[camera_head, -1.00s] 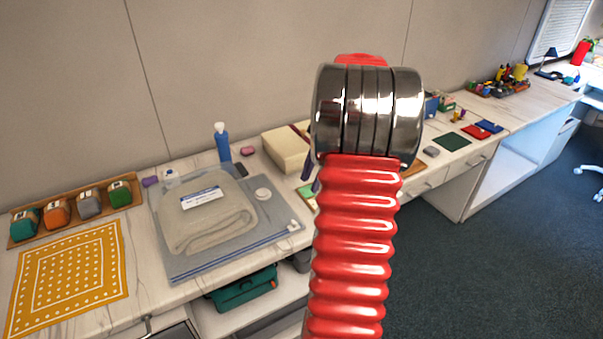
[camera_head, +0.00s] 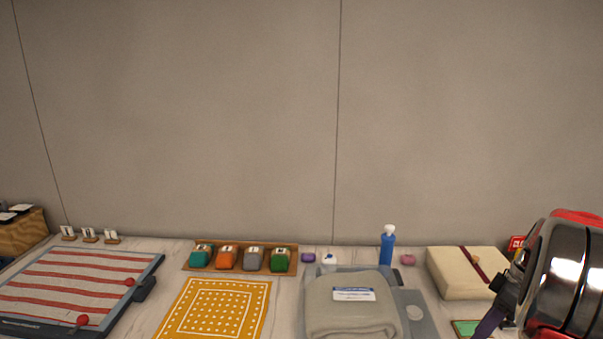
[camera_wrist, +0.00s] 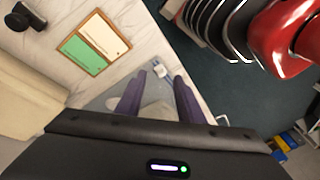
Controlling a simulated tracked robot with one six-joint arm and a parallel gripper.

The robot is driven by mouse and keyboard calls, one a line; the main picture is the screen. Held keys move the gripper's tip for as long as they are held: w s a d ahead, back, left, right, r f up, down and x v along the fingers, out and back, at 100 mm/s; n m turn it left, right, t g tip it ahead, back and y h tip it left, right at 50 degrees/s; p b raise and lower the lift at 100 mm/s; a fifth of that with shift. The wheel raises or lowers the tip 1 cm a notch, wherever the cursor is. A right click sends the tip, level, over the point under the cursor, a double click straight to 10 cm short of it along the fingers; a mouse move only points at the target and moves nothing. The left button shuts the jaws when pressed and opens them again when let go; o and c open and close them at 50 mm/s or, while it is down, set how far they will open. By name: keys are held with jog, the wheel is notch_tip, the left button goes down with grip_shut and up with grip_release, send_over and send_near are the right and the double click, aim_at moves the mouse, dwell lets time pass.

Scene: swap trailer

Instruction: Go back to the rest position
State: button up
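My gripper (camera_wrist: 160,77) shows in the wrist view as two purple fingers standing apart, with nothing held between them. It is above the worktop's edge, beside a green and cream framed card (camera_wrist: 93,43). In the head view my gripper's purple finger shows at the far right, partly hidden by my red and chrome arm. Below it lies the green card (camera_head: 470,328), in front of a cream box (camera_head: 467,273) with a dark red band.
The worktop holds a grey folded cloth (camera_head: 350,312) on a grey tray, a blue bottle (camera_head: 387,247), a yellow dotted cloth (camera_head: 213,309), a wooden tray (camera_head: 240,269) of several coloured blocks and a red-striped cloth (camera_head: 75,285). The wall behind is bare.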

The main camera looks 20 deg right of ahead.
jog(key=s+a+r+m+t+h, duration=0.1)
jog(key=a+r+m, duration=0.1)
jog(key=a, duration=1.1)
jog(key=s+a+r+m+t+h, duration=0.1)
jog(key=a+r, duration=0.3)
jog(key=a, duration=0.9)
jog(key=s+a+r+m+t+h, duration=0.1)
jog(key=s+a+r+m+t, duration=0.1)
jog(key=a, duration=1.2)
jog(key=shift+s+r+m, duration=0.3)
jog(key=shift+s+r, duration=0.1)
jog(key=shift+r, duration=0.35)
